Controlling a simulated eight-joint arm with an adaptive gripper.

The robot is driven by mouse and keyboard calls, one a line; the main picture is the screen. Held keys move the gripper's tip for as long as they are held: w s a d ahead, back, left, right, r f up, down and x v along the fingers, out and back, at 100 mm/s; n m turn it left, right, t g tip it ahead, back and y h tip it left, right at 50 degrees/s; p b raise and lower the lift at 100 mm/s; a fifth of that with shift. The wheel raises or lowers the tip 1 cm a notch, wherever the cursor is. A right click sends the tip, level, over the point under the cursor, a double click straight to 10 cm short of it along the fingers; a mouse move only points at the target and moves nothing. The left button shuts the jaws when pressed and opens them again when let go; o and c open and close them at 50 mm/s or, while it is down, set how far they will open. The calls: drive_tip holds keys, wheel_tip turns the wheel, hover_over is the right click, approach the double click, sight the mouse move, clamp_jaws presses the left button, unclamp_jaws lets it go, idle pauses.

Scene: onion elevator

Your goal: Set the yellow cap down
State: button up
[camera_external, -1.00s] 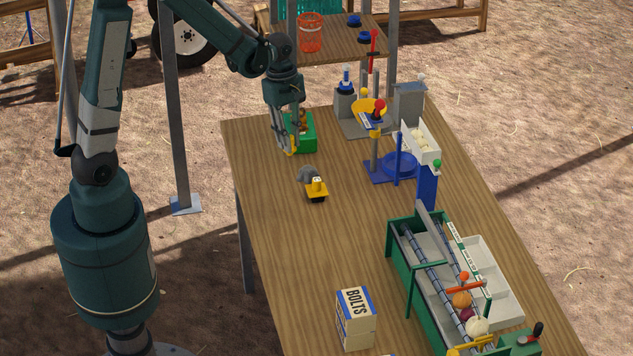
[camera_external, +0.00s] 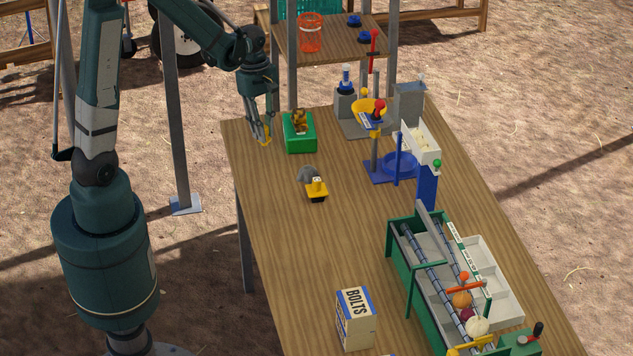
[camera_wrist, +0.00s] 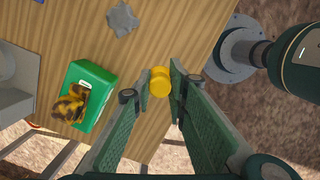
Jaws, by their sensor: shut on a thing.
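The yellow cap (camera_wrist: 160,82) is between the fingertips of my gripper (camera_wrist: 162,84), and the fingers are shut on it. In the external view my gripper (camera_external: 262,138) points down near the far left corner of the wooden table (camera_external: 290,240). The cap shows there only as a small yellow spot (camera_external: 265,143) at the fingertips. I cannot tell whether it touches the table top. In the wrist view the cap is near the table's edge, with the ground beyond.
A green box (camera_external: 300,142) with a brown-yellow thing on it stands just right of my gripper. A grey piece and a yellow block (camera_external: 316,188) are nearer the camera. A blue stand (camera_external: 385,172) is farther right. The table's left middle is clear.

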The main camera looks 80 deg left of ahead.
drive_tip(key=shift+f+b, duration=0.45)
drive_tip(key=shift+f, duration=2.5)
drive_tip(key=shift+f+b, duration=0.35)
drive_tip(key=shift+f, duration=1.7)
drive_tip(key=shift+f, duration=0.2)
drive_tip(key=o, duration=0.8)
drive_tip(key=shift+c, duration=0.2)
drive_tip(key=shift+r, duration=0.2)
drive_tip(key=shift+s+a+r+p, duration=0.15)
drive_tip(key=shift+a+r+p, duration=0.15)
drive_tip(key=shift+r, duration=1.7)
drive_tip(key=shift+s+a+r+p, duration=0.1)
drive_tip(key=shift+a+r+p, duration=0.2)
drive_tip(key=shift+r, duration=1.65)
drive_tip(key=shift+s+a+r+p, duration=0.15)
drive_tip(key=shift+a+r+p, duration=0.15)
drive_tip(key=shift+r, duration=1.7)
